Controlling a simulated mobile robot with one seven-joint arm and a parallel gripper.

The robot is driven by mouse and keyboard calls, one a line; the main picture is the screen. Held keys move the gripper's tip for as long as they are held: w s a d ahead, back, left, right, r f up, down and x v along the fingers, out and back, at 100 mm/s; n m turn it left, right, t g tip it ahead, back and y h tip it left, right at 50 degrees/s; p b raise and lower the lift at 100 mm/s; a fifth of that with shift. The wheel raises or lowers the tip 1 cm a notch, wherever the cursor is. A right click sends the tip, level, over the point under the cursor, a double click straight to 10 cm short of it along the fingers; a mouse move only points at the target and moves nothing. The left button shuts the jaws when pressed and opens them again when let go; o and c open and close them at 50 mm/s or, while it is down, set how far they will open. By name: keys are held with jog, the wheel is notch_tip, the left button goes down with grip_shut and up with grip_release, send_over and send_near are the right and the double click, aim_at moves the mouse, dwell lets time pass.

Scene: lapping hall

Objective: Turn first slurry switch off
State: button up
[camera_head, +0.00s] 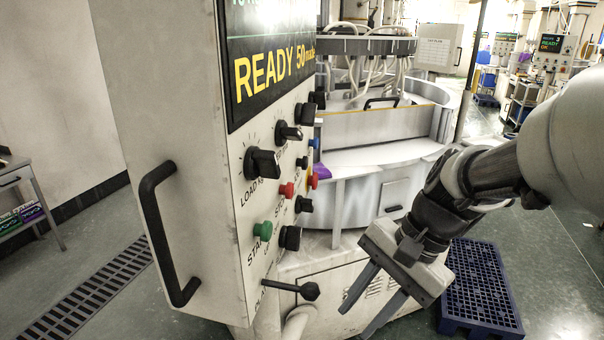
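A white control panel (215,150) stands at the centre left, seen at a steep angle. Its face carries several black rotary knobs, including one marked LOAD (262,163) and smaller ones lower down (290,237). I cannot read a slurry label, so I cannot tell which knob is the first slurry switch or how it is set. My gripper (354,325) is at the lower right of the panel, pointing down and left. Its two grey fingers are apart with nothing between them, and it appears clear of the panel.
The panel also has a green button (263,230), a red button (287,190), a protruding black-knobbed lever (308,291) and a side handle (160,235). A round lapping machine (370,160) stands behind. A blue pallet (480,290) lies on the floor at right.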

jog(key=w+m+y, duration=0.3)
jog(key=m+y, duration=0.1)
jog(key=m, duration=0.1)
jog(key=m+t+y, duration=0.5)
jog(key=m+y, duration=0.4)
jog(key=m, duration=0.3)
send_near(300, 238)
jog(key=p+x, duration=0.1)
jog(key=x, duration=0.7)
jog(key=shift+w+a+p, duration=0.15)
jog(key=shift+w+p, duration=0.1)
jog(key=shift+p, duration=0.1)
jog(key=shift+c, duration=0.4)
grip_shut()
